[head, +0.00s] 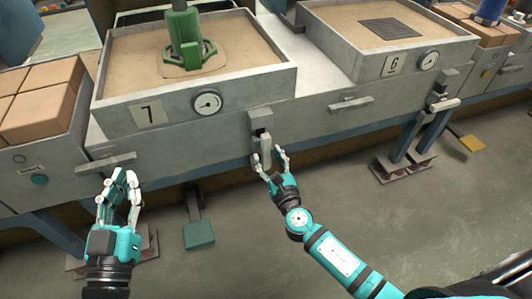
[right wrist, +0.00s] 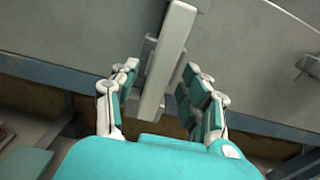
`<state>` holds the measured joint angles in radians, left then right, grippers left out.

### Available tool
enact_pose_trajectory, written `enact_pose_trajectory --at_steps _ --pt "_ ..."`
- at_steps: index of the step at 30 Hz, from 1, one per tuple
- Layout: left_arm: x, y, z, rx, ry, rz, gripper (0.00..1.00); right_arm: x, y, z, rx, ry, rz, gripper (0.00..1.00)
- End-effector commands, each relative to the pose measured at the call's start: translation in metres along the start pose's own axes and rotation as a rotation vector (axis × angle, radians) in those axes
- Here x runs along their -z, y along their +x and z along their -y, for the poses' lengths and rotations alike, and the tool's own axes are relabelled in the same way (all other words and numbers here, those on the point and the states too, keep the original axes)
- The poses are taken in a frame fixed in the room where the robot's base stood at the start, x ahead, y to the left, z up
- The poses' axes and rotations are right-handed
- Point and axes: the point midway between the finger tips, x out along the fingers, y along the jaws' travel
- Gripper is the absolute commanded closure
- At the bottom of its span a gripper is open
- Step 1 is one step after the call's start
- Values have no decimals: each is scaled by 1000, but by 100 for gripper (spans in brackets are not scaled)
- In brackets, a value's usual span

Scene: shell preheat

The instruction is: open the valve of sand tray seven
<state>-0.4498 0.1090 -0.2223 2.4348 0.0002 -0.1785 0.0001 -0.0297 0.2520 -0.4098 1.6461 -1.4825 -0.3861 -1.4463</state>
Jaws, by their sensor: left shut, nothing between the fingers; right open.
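Sand tray seven (head: 240,92) is a grey box of sand with a "7" plate (head: 150,113) and a round gauge (head: 207,103) on its front. Its valve has a pale lever (head: 266,148) hanging upright below a grey block on the bench front, right of the gauge. My right gripper (head: 270,158) is open, with its fingers on either side of the lever. In the right wrist view the lever (right wrist: 165,75) stands between the open fingers, with a gap visible at least on the left. My left gripper (head: 119,178) is shut and empty, low at the left, away from the tray.
A green fixture (head: 188,52) stands in the sand of tray seven. Tray six (head: 440,52) is at the right, with its own pale lever (head: 440,105). Bar handles (head: 351,104) stick out of the bench front.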

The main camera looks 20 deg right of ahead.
Motion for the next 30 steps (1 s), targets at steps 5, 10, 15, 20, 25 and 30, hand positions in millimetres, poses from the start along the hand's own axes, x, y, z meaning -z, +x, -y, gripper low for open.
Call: enact_pose_trajectory --at_steps 5,10,15,20,25,30 --pt "0 0 0 0 0 0 100 2 -41 0 -2 -2 -4 54" --pt "0 0 0 1 0 0 100 1 -73 0 -3 -2 -3 54" --pt "0 0 0 1 0 0 100 1 -92 0 -1 -2 -2 54" --pt "0 0 0 1 0 0 100 0 -96 0 -1 -2 -1 54" --pt "0 0 0 1 1 0 100 0 -96 0 -1 -2 -1 54" --pt "0 0 0 1 1 0 100 1 -96 0 -1 -1 -1 54"
